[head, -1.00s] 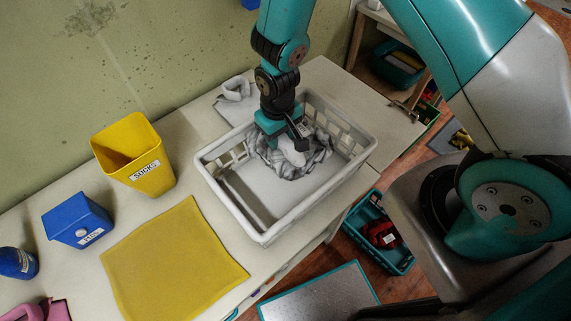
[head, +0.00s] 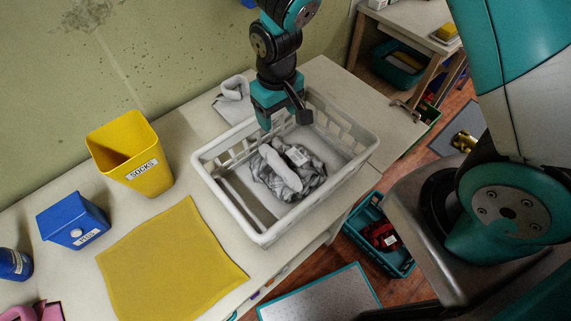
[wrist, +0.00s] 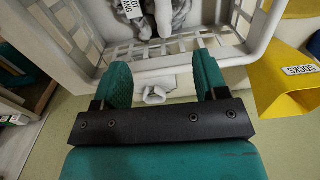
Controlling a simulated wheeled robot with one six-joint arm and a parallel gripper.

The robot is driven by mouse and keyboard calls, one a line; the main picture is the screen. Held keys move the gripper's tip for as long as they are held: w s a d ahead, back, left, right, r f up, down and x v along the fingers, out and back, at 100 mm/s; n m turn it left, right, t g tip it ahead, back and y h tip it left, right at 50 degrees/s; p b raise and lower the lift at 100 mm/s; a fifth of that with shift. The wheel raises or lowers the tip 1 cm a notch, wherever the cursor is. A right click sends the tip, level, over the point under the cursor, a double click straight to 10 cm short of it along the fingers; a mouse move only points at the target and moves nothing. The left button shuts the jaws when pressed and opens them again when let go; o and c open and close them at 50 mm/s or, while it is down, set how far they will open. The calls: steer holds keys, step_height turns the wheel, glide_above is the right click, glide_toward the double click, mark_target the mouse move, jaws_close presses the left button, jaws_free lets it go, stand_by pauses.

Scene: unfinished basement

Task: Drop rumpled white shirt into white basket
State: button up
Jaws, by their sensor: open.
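The white basket (head: 226,203) stands on the worktable. The rumpled white shirt (head: 286,180), white with grey patches and a small label, lies inside it on the basket floor. My gripper (head: 284,116) is above the back part of the basket, open and empty, apart from the shirt. In the wrist view my gripper (wrist: 163,78) shows its two green fingers spread with nothing between them. Part of the shirt (wrist: 166,14) shows at the top of that view, inside the basket (wrist: 82,42).
A yellow SOCKS bin (head: 150,171), a blue lidded box (head: 73,221) and a yellow cloth (head: 170,262) are left of the basket. Another pale cloth (head: 234,92) lies behind it. A teal crate (head: 370,216) with something red stands below on the right.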

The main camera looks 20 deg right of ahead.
step_height(320, 180, up, 11)
steer(key=b, duration=0.1)
steer(key=shift+f+b, duration=0.2)
steer(key=shift+b, duration=0.2)
steer(key=s+a+r+n+y+b, duration=0.1)
steer(key=s+b, duration=0.6)
steer(key=s, duration=1)
steer(key=r+n+y, duration=0.1)
steer(key=n+y, duration=0.1)
steer(key=y, duration=0.1)
steer(key=shift+s+a+n, duration=0.15)
steer(key=shift+s+n, duration=0.2)
steer(key=shift+n, duration=0.05)
